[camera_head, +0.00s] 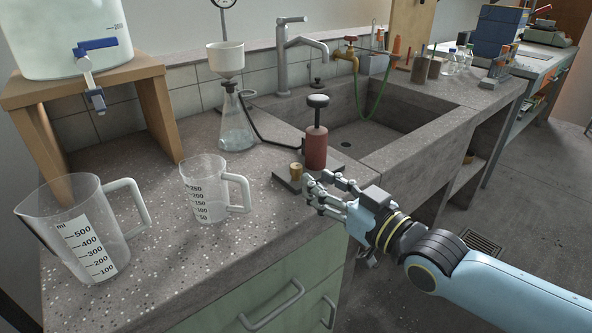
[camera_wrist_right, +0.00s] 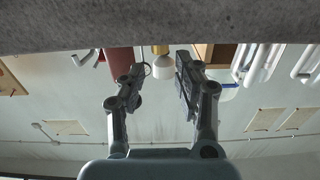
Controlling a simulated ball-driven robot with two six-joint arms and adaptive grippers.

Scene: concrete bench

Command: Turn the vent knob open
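The vent knob (camera_head: 296,171) is a small brass cylinder on the dark base of a red hand pump (camera_head: 316,148) with a black top handle. My right gripper (camera_head: 315,184) is just to the right of the knob in the head view, its fingers pointing at it. In the right wrist view, which is upside down, the two fingers (camera_wrist_right: 160,74) are spread apart with nothing between them. A brass piece (camera_wrist_right: 160,49), apparently the knob, shows beyond the gap, partly cut off by the bench edge. I cannot tell whether a finger touches it. My left gripper is not in view.
The pump stands close to the sink (camera_head: 405,118). A flask (camera_head: 235,135) with a funnel is behind it, joined by a black hose. Two clear measuring jugs (camera_head: 207,196) (camera_head: 80,240) stand on the left of the bench. Drawer handles (camera_head: 275,308) project below the front edge.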

